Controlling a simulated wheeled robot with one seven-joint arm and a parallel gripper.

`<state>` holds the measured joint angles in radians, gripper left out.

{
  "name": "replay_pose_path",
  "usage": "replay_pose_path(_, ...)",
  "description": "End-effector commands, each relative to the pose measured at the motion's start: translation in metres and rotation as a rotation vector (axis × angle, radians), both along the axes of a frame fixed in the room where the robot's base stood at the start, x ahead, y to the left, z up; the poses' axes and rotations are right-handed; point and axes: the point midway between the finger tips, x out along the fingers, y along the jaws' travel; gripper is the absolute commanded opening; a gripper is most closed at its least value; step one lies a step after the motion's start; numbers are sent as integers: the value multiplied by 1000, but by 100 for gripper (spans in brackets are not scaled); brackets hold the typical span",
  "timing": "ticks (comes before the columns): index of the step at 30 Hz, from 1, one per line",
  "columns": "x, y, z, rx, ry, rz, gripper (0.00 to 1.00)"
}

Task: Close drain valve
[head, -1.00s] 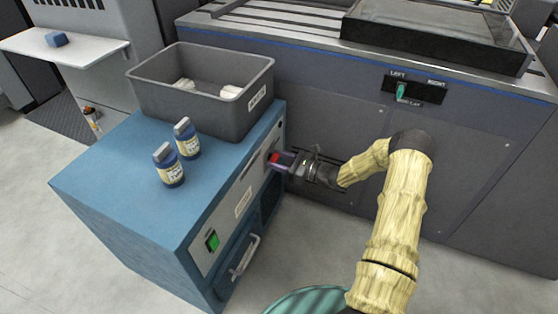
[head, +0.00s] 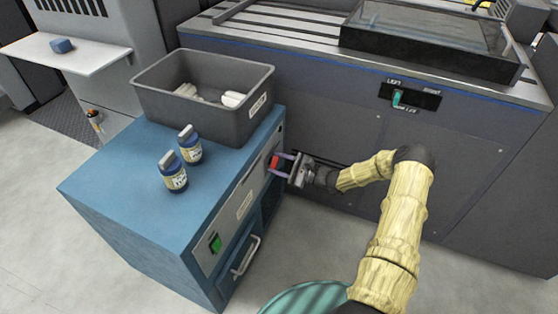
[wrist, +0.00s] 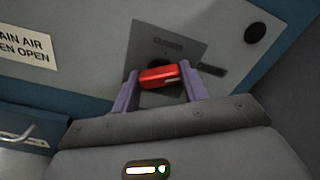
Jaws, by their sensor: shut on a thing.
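The drain valve has a red handle (head: 274,162) on the light grey front panel of the blue cabinet. In the wrist view the red handle (wrist: 160,77) lies nearly level, slightly tilted, over a grey plate with a dark round hole behind it. My gripper (head: 281,164) reaches the panel from the right. In the wrist view its purple fingers (wrist: 160,88) are on either side of the handle, shut on its two ends. The small lettering on the plate is too blurred to read.
The large dark machine (head: 350,130) stands close behind my gripper.

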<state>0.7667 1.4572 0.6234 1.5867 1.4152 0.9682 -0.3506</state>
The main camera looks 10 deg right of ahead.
Motion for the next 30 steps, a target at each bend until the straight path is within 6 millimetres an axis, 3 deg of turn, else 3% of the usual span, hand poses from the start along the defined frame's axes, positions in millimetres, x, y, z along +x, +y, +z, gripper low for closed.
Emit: replay_pose_path(30, 0, -1, 0, -540, -736, -4, 21)
